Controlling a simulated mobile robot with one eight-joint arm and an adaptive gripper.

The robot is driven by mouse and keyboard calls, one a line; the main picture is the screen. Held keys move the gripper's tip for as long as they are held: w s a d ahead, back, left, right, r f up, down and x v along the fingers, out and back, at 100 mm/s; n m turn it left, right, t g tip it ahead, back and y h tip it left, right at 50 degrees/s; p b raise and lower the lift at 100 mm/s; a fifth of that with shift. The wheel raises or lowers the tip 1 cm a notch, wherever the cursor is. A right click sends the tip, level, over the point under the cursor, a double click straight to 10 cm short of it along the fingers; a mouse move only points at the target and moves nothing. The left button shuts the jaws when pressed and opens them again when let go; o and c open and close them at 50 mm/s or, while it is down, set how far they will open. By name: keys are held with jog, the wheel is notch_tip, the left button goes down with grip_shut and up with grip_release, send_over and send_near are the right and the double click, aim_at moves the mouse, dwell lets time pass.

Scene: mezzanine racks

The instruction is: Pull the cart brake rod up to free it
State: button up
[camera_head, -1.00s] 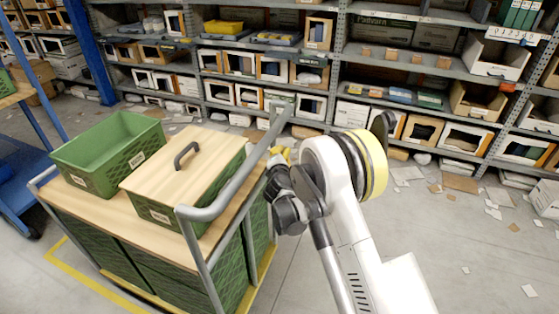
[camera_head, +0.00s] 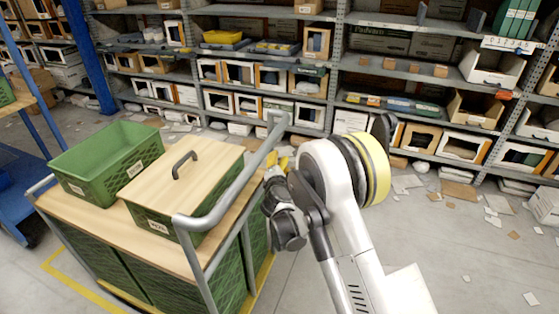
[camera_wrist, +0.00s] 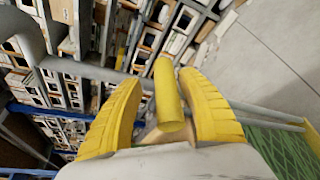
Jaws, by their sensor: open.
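A yellow cylindrical grip, which looks like the brake rod's end (camera_wrist: 168,95), stands between my fingers in the wrist view. My gripper (camera_wrist: 160,80) is open, with one yellow finger on each side of it. Narrow gaps seem to show on both sides; contact cannot be made out. The rod's lower part is hidden behind my gripper's body. In the head view my gripper (camera_head: 279,164) is just right of the cart's grey push rail (camera_head: 232,192), and the rod cannot be told apart there. The cart (camera_head: 62,216) has a wooden top and green sides.
An open green crate (camera_head: 108,160) and a wooden-lidded green box (camera_head: 190,172) stand on the cart. The grey rail runs close beside my gripper. Racks (camera_head: 340,60) full of boxes line the back. Scattered papers lie on the floor; open floor (camera_head: 480,265) is at right.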

jog(key=v, duration=0.9)
jog(key=shift+s+r, duration=0.1)
jog(key=shift+r, duration=0.05)
jog(key=s+d+r+m+g+h, duration=0.1)
jog(key=s+d+r+m+g, duration=0.1)
jog(key=s+d+r+m, duration=0.6)
jog(key=s+d+r+m+g+h, duration=0.1)
jog(key=s+d+r+m+g, duration=0.35)
jog(key=d, duration=0.45)
jog(key=s+d+m+g+y, duration=0.2)
jog(key=s+m, duration=0.9)
jog(key=s, duration=1.3)
jog(key=shift+d+r+m, duration=0.35)
jog(key=shift+d+r, duration=0.1)
jog(key=shift+d, duration=0.4)
